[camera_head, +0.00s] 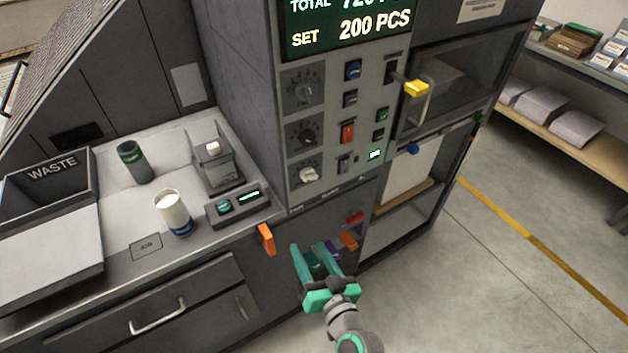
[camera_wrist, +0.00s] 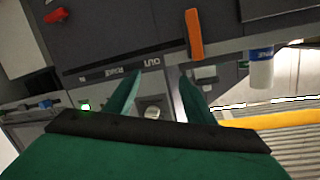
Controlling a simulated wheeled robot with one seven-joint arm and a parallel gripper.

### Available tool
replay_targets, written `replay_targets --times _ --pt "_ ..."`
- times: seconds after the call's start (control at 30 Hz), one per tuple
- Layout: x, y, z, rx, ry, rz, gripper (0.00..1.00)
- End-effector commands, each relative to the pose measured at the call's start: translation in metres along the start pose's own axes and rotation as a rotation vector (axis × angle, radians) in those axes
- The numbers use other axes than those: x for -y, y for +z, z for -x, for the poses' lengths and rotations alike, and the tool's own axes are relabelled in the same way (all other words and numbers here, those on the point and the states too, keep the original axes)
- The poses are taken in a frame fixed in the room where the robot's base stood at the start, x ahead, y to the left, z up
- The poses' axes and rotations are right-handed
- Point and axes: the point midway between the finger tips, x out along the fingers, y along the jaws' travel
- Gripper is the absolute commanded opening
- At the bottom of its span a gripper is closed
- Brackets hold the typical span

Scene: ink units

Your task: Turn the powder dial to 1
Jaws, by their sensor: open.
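Three round dials stand in a column on the grey control panel: a dark upper dial (camera_head: 303,90), a dark middle dial (camera_head: 302,133) and a pale lower dial (camera_head: 307,174). Their labels are too small to read, so I cannot tell which is the powder dial or its setting. My gripper (camera_head: 309,249) is open and empty, in front of the dark cabinet below the panel, apart from the dials. In the wrist view, a pale round knob (camera_wrist: 152,113) shows beyond the gap between the green fingers of my gripper (camera_wrist: 160,78).
An orange handle (camera_head: 266,239) juts out left of my gripper; it also shows in the wrist view (camera_wrist: 194,34). A white cup (camera_head: 174,214) and a dark green cup (camera_head: 134,161) stand on the counter. A yellow handle (camera_head: 416,88) is at upper right. Floor at right is clear.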

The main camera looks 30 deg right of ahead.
Motion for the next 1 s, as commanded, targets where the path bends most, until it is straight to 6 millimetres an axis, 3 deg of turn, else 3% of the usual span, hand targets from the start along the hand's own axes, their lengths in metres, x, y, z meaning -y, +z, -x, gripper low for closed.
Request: replay_targets --times 0.03,0.2,0.4,0.67,1.0 --pt "-0.008 -0.024 -0.005 -0.025 -0.018 0.01 0.49" --pt "-0.021 -0.085 -0.009 -0.069 -0.103 0.059 0.49" --pt "-0.026 -0.129 -0.002 -0.098 -0.175 0.122 0.49" --pt "-0.025 -0.14 -0.008 -0.102 -0.198 0.14 0.49" --pt "-0.012 -0.145 -0.063 -0.102 -0.199 0.14 0.49"
